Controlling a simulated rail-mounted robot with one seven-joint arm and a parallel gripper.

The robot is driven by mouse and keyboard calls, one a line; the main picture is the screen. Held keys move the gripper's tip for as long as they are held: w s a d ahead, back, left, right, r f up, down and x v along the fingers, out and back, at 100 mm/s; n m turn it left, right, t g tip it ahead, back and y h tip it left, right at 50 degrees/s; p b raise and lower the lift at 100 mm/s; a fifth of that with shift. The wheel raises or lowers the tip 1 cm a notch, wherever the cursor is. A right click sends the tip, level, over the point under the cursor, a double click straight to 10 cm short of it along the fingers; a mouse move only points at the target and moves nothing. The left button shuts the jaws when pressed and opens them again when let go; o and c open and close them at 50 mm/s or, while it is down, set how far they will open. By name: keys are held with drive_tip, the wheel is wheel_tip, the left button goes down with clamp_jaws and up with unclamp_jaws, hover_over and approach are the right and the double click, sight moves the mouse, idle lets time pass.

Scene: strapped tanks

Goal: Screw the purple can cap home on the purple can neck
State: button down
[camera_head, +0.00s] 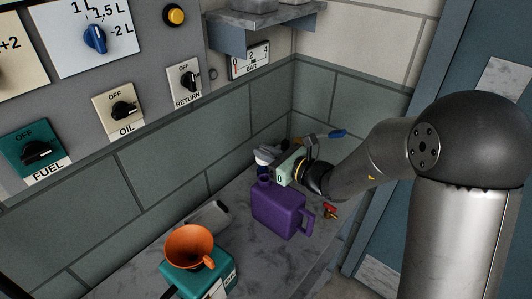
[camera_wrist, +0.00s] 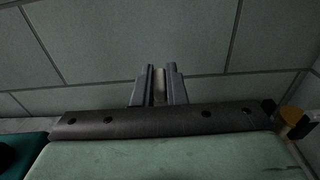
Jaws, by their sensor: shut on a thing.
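The purple can (camera_head: 280,212) stands upright on the grey bench, its handle to the right. Its neck (camera_head: 264,181) rises at its upper left. My gripper (camera_head: 266,156) reaches in from the right, behind and above the neck, and looks apart from it. In the wrist view my gripper (camera_wrist: 159,87) is shut on a small pale brownish thing (camera_wrist: 158,88). I cannot tell whether this is the purple can cap. No clearly purple cap shows in either view. The can is not recognisable in the wrist view.
An orange funnel (camera_head: 190,246) sits on a teal can (camera_head: 205,278) at the front left. A grey object (camera_head: 210,217) lies by the wall. A small red item (camera_head: 330,210) is right of the purple can. A blue-tipped item (camera_head: 338,133) is behind my wrist. A shelf (camera_head: 265,30) hangs above.

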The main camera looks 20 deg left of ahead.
drive_tip(key=b, duration=0.5)
hover_over(266, 175)
drive_tip(key=s, duration=0.2)
drive_tip(key=shift+w+d+f, duration=0.1)
drive_tip(key=shift+d+f, duration=0.05)
drive_tip(key=shift+f, duration=1.15)
drive_tip(key=shift+w+d+f, duration=0.1)
drive_tip(key=shift+d+f, duration=0.05)
drive_tip(key=shift+f, duration=1.1)
drive_tip(key=shift+b, duration=0.5)
drive_tip(key=shift+s+f+b, duration=0.1)
drive_tip(key=shift+f+b, duration=1.2)
drive_tip(key=shift+b, duration=0.15)
drive_tip(key=m+t+h+b, duration=0.3)
drive_tip(key=t+b, duration=0.1)
drive_tip(key=b, duration=0.2)
drive_tip(key=shift+s+f+m, duration=0.1)
drive_tip(key=shift+f+m, duration=0.05)
drive_tip(key=shift+m, duration=0.15)
drive_tip(key=shift+m+t+h+b, duration=0.5)
drive_tip(key=shift+t+b, duration=0.2)
drive_tip(key=shift+b, duration=0.75)
drive_tip(key=c, duration=1.4)
unclamp_jaws()
